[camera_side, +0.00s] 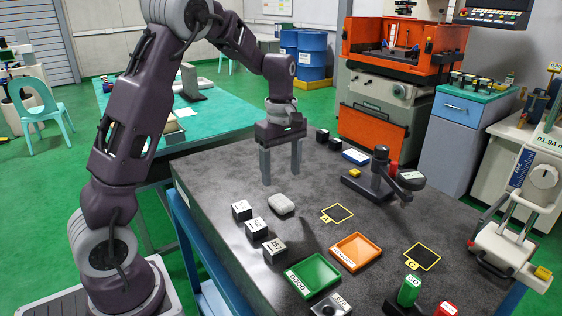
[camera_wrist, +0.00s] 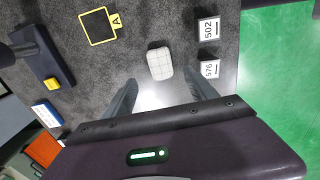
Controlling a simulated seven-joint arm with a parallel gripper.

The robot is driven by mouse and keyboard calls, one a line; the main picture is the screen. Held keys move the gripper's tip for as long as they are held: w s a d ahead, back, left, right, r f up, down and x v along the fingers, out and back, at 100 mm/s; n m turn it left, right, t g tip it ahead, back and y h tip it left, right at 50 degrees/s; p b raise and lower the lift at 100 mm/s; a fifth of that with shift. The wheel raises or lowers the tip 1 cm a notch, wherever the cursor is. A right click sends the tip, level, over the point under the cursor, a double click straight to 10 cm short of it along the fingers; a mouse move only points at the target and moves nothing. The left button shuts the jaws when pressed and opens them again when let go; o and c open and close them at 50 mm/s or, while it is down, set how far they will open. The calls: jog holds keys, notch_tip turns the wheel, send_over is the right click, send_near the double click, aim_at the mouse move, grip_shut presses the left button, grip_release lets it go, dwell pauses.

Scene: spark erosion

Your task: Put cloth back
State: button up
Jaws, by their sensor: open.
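A small folded light-grey cloth (camera_side: 281,204) lies on the dark stone table. In the wrist view the cloth (camera_wrist: 160,64) shows a faint check pattern and lies ahead of the fingers, apart from them. My gripper (camera_side: 281,176) is open and empty above the table, behind the cloth in the side view. Its two fingers (camera_wrist: 165,98) show wide apart in the wrist view.
Numbered blocks (camera_side: 257,228) stand in a row left of the cloth. A yellow-outlined square marked A (camera_side: 337,213), a green GOOD tray (camera_side: 313,275), an orange tray (camera_side: 356,252) and a black gauge stand (camera_side: 375,184) are nearby. A blue-white box (camera_side: 355,156) lies behind.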

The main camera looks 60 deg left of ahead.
jog(key=s+d+r+m+t, duration=0.3)
jog(key=s+d+r+m, duration=0.45)
jog(key=s+r, duration=0.35)
jog(key=s+d+m+t, duration=0.1)
jog(key=s+d+m, duration=0.2)
jog(key=s+m, duration=0.2)
jog(key=s+d+f+m+t, duration=0.1)
jog(key=s+d+m, duration=0.3)
jog(key=s, duration=0.4)
jog(key=shift+m+t, duration=0.3)
jog(key=shift+m, duration=0.45)
